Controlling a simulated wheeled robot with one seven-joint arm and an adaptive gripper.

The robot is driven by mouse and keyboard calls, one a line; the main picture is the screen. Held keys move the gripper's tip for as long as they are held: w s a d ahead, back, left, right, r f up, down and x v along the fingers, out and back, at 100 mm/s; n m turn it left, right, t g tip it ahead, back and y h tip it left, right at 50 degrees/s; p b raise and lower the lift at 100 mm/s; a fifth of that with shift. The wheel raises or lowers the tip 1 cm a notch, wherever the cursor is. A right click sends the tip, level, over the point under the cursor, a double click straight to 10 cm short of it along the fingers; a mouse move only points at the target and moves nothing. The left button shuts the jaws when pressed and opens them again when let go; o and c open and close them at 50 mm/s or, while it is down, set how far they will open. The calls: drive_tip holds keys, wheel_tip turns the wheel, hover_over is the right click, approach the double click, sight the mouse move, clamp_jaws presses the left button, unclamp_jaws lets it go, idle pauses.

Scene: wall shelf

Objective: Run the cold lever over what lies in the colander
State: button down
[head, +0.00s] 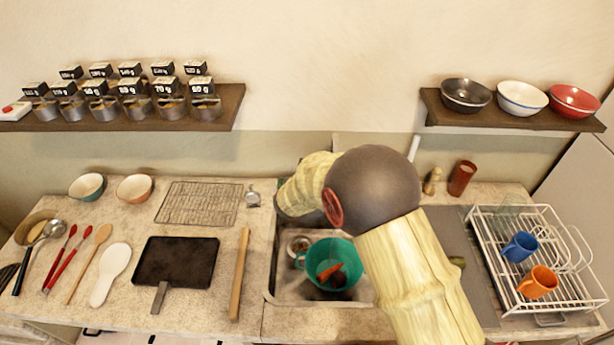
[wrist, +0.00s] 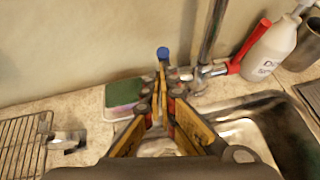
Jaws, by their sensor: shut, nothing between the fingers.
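The teal colander (head: 348,252) sits in the sink basin (head: 285,247). An orange carrot (head: 328,272) and a dark reddish piece (head: 339,280) lie in it. No water stream shows over them. In the wrist view, the cold lever's blue tip (wrist: 163,53) stands just beyond my gripper (wrist: 160,78), whose fingers are shut together with nothing between them. The fingers hide the rest of that lever, and I cannot tell whether they touch it. The red lever (wrist: 250,45) is at the right of the tap (wrist: 207,68). My arm hides the gripper and tap in the head view.
A green sponge (wrist: 124,93) lies left of the fingers, and a white soap bottle (wrist: 270,50) stands right of the tap.

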drive_tip(key=shift+w+r, duration=0.25)
drive_tip(key=shift+w, duration=0.35)
idle(0.4)
